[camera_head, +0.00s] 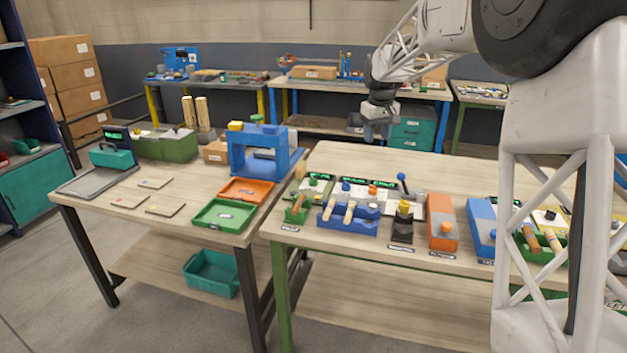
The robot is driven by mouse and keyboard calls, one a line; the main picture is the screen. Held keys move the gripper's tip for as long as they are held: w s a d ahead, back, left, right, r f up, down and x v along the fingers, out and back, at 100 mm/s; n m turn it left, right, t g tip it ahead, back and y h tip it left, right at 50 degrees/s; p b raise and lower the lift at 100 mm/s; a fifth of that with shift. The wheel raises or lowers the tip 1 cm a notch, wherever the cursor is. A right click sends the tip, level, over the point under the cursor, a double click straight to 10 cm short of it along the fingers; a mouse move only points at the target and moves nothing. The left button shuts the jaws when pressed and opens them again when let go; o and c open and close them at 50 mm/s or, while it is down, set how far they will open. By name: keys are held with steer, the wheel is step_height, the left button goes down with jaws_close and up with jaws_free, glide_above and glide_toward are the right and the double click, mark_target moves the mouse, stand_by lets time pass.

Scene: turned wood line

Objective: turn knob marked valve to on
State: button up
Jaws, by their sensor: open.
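My gripper (377,131) hangs open and empty above the back part of the right workbench, well above and behind the row of devices. A small green device (297,211) stands at the left end of that row, with a small label (290,229) on the bench in front of it. The label is too small to read surely; it may say valve. A panel with a green display (320,177) stands just behind this device. I cannot make out a knob pointer or an on mark. My gripper touches none of the devices.
A blue block with wooden pegs (348,217), a black-based lever unit (402,228), an orange box (441,222) and a blue box (481,227) continue the row. My arm hides part of the right end. The left table (100,209) holds trays and a blue frame (262,150).

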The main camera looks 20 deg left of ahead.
steer(key=w+a+f+n, duration=0.2)
steer(key=w+a+f, duration=0.7)
steer(key=w+a, duration=0.25)
steer(key=n+g, duration=0.1)
steer(key=n, duration=0.1)
glide_above(313, 177)
step_height(313, 177, down, 12)
steer(key=shift+s+d+r, duration=0.15)
steer(key=shift+r, duration=0.05)
steer(key=shift+f, duration=0.2)
steer(key=shift+f, duration=3.9)
